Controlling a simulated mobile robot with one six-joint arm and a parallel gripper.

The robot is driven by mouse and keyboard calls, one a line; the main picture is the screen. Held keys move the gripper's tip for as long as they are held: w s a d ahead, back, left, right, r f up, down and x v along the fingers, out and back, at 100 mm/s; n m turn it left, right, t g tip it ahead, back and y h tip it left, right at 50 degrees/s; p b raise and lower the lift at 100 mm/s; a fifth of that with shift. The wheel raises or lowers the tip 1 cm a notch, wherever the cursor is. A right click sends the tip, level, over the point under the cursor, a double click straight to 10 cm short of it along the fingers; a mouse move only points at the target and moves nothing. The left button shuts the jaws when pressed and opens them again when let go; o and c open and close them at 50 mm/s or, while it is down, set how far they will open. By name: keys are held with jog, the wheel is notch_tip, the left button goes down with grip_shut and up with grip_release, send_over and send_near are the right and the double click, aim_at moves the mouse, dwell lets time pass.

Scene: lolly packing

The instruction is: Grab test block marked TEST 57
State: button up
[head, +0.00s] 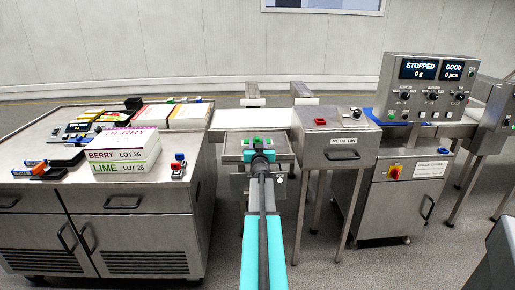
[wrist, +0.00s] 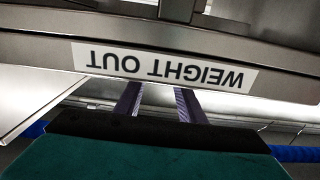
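No block with a readable TEST 57 mark shows in either view. Small green items (head: 257,141) sit at the middle station just beyond my gripper, too small to read. My gripper (head: 262,153) reaches forward at the front of that station, its fingers mostly hidden by my own arm in the head view. In the wrist view, the two dark fingers (wrist: 159,101) stand apart with nothing visible between them. They point at a steel panel with an upside-down WEIGHT OUT label (wrist: 163,67).
A steel cabinet (head: 128,199) at left holds BERRY and LIME boxes (head: 124,155), coloured tools and a small red-and-blue item (head: 178,166). A METAL BIN box (head: 337,152) stands right of my gripper. Beyond it, a control panel (head: 430,88) reads STOPPED, 0 g.

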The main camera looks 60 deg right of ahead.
jog(key=shift+x, duration=0.95)
grip_shut()
